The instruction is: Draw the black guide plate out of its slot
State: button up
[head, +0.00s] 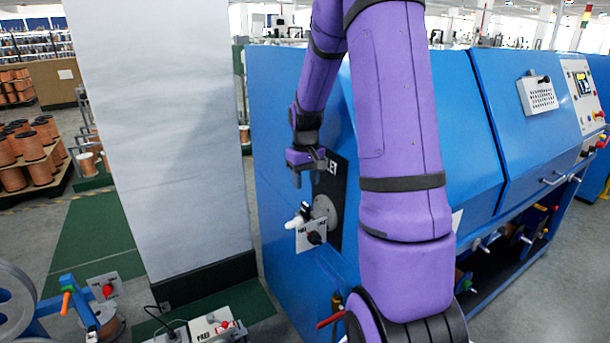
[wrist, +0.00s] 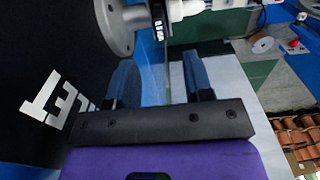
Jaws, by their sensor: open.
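My gripper (head: 298,181) hangs beside the blue machine's end wall, above a round grey flange (head: 325,211). In the wrist view its two fingers (wrist: 160,72) are apart, with nothing clearly held between them. A small dark piece with white marks (wrist: 158,22) shows beyond the fingertips, beside the round flange (wrist: 115,26). I cannot tell for sure whether this piece is the guide plate, and its slot is not clear. A large black panel with white letters (head: 339,172) lies behind the flange; it fills the left of the wrist view (wrist: 45,60).
A white plate with a dark knob (head: 311,235) and white fittings (head: 297,219) project just below my gripper. A tall pale panel (head: 165,130) stands left of the machine. Copper spools (head: 32,147) stand far left. Green floor (head: 90,230) lies between.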

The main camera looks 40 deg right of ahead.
aim_at(306, 204)
notch_tip(306, 204, down, 9)
jog(key=shift+f, duration=0.2)
dwell(0.3)
grip_shut()
